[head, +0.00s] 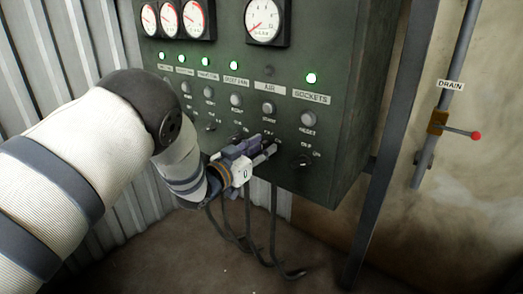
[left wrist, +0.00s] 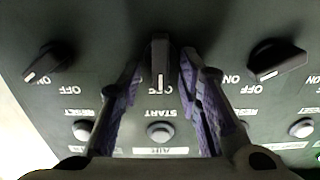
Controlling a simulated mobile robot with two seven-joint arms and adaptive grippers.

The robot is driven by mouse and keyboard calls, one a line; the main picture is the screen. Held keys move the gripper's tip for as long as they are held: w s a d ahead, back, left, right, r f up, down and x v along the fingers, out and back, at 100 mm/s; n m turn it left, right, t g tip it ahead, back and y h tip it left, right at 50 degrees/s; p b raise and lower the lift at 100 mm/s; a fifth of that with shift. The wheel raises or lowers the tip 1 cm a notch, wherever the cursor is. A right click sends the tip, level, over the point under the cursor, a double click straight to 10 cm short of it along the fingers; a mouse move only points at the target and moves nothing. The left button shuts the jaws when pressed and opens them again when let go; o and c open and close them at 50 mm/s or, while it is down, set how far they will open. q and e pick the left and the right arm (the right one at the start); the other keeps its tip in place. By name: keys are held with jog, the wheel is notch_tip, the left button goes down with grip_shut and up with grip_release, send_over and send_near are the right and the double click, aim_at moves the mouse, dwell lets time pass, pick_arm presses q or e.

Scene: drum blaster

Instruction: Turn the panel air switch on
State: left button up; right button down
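The green control panel (head: 340,110) carries a row of rotary switches. The air switch (left wrist: 160,65) is a dark knob in the middle of the left wrist view, which shows the panel upside down. Its white mark points straight toward the START button (left wrist: 160,131); its ON and OFF lettering is largely covered by the fingers. My left gripper (left wrist: 163,62) straddles the knob, one purple-padded finger on each side, with narrow gaps seeming to show. In the head view my left gripper (head: 273,146) reaches the panel below the AIR label (head: 269,88) and hides the knob. My right gripper is out of view.
Neighbouring switches sit close on both sides, including the sockets switch (head: 302,161). The lamp (head: 270,70) above AIR is dark; several others glow green. Cables (head: 249,235) hang beneath the panel. A drain pipe with a red-tipped lever (head: 476,136) stands at the right.

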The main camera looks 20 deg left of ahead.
pick_arm(q)
jog(key=shift+r, duration=0.1)
grip_shut()
jog(key=shift+m, duration=0.4)
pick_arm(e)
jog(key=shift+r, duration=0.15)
pick_arm(q)
jog(key=shift+s+d+r+m+p, duration=0.15)
jog(key=shift+m+p, duration=0.2)
jog(key=shift+m, duration=0.65)
jog(key=m, duration=0.2)
jog(key=shift+d+m, duration=0.1)
jog(key=shift+m, duration=0.3)
jog(key=shift+d+f+m+p, duration=0.1)
jog(key=shift+f+m+p, duration=0.15)
jog(key=shift+m, duration=1.3)
jog(key=shift+d+f+m+p, duration=0.1)
jog(key=shift+f+m+p, duration=0.1)
jog(key=shift+m, duration=1.35)
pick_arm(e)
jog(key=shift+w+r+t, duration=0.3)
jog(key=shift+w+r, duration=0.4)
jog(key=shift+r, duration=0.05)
